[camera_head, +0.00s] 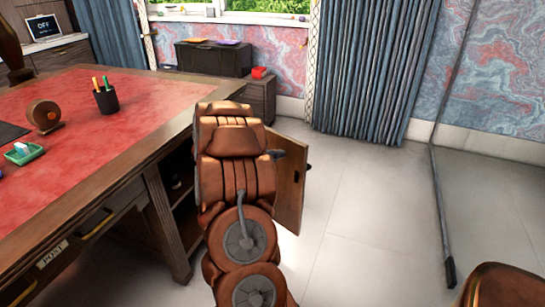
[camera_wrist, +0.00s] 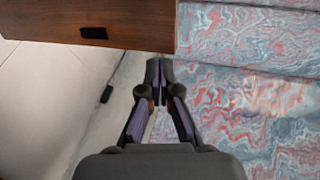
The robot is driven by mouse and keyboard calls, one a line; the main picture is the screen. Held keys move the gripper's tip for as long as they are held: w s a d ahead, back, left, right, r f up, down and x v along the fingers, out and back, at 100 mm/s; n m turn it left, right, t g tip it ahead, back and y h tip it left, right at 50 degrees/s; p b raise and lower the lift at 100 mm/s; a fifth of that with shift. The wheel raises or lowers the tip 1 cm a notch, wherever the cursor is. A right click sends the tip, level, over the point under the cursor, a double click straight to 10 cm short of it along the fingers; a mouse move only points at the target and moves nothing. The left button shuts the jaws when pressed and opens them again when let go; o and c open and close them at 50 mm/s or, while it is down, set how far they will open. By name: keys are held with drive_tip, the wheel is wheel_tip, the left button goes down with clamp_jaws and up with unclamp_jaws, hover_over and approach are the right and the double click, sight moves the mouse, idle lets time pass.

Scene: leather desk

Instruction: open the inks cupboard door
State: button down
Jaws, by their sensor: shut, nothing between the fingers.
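A wooden cupboard door (camera_head: 291,184) stands swung open at the desk's right end, with a small dark handle (camera_head: 297,176) on its face. No label on it can be read. Behind it the cupboard interior (camera_head: 184,212) shows shelves and a small dark item, partly hidden by my arm. My gripper (camera_wrist: 158,68) is shut and empty in the wrist view, its tips close to the edge of a wooden panel (camera_wrist: 145,20) with a black handle (camera_wrist: 93,33). Contact cannot be told. In the head view my arm hides most of the gripper.
The desk (camera_head: 130,130) has a red leather top with a pen cup (camera_head: 106,98) and a green tray (camera_head: 24,153). A low cabinet (camera_head: 260,95) stands behind. The pale floor (camera_head: 370,220) to the right is clear, apart from a dark pole (camera_head: 440,190).

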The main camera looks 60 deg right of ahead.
sight(298, 146)
drive_tip(key=x, duration=0.7)
drive_tip(key=shift+d+r, duration=0.2)
drive_tip(key=shift+r, duration=0.2)
drive_tip(key=shift+s+d, duration=0.25)
drive_tip(key=shift+d, duration=0.45)
